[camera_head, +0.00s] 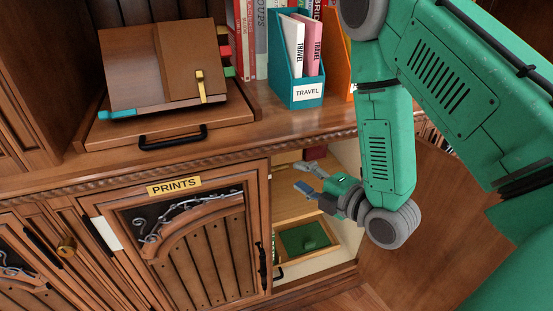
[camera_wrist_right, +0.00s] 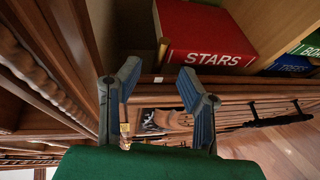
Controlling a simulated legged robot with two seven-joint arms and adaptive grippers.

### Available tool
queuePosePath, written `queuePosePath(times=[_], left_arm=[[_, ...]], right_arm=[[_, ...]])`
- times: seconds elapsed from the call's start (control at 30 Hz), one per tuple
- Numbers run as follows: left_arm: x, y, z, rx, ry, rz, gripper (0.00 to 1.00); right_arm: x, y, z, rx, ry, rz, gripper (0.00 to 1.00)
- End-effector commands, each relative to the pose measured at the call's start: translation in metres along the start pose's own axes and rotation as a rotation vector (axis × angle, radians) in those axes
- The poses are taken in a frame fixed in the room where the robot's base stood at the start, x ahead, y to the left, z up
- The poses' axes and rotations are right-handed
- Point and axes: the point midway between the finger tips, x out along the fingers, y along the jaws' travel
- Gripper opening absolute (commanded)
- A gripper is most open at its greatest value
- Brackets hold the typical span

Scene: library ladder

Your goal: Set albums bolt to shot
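No label reading albums shows, and I cannot pick out an albums bolt for sure. My right gripper (camera_head: 309,178) is open and empty in front of the open compartment right of that door, fingers pointing left. In the right wrist view its blue fingers (camera_wrist_right: 160,82) stand apart, with nothing held between them. A door with dark scrollwork (camera_wrist_right: 165,120) shows behind them, with a black handle (camera_wrist_right: 290,117). My left gripper is not in view.
The open compartment holds a green-topped box (camera_head: 305,238). A red STARS book (camera_wrist_right: 205,35) shows in the wrist view.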

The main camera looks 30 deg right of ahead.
Motion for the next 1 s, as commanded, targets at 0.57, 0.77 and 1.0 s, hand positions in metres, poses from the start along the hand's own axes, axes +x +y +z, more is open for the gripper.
queuePosePath(times=[0.57,0.77,1.0], left_arm=[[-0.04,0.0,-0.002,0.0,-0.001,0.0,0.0],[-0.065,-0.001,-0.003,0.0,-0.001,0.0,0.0],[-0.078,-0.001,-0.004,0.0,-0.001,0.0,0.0]], right_arm=[[-0.039,-0.101,-0.028,0.625,-0.227,-0.533,0.33],[-0.115,-0.163,-0.051,1.07,-0.674,-0.834,0.33],[-0.179,-0.189,-0.068,1.302,-1.089,-0.929,0.33]])
